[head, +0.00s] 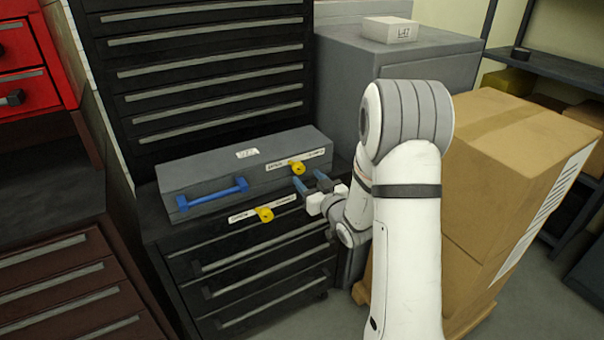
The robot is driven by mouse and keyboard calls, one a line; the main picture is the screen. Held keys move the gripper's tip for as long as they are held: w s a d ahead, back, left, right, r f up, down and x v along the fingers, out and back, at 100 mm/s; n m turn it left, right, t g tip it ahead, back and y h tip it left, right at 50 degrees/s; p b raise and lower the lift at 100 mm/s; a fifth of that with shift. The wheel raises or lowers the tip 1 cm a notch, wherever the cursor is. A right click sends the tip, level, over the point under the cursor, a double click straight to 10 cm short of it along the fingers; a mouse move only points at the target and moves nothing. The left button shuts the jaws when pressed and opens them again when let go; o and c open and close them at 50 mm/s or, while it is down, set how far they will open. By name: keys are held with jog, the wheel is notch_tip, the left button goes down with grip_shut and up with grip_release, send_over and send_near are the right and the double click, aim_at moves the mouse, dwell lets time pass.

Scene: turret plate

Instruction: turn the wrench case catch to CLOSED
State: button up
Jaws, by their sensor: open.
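The grey wrench case (225,180) lies shut on top of a black drawer cabinet, with a blue handle (213,194) on its front. A yellow catch (298,168) sits on the case's front, toward its right end, with white label strips on both sides. The lettering is too small to read, so I cannot tell which position the catch is in. My gripper (310,180) is open, its blue-tipped fingers just in front of and slightly below this catch. I cannot tell whether a finger touches it.
A second yellow catch (265,214) with label strips sits lower, on the black drawer cabinet (250,262). A tall black drawer unit (200,60) stands behind the case. Stacked cardboard boxes (510,180) stand at right, close to my arm. A grey cabinet (345,75) stands behind.

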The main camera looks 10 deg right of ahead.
aim_at(300, 170)
jog(key=shift+x, duration=2)
jog(key=shift+c, duration=0.5)
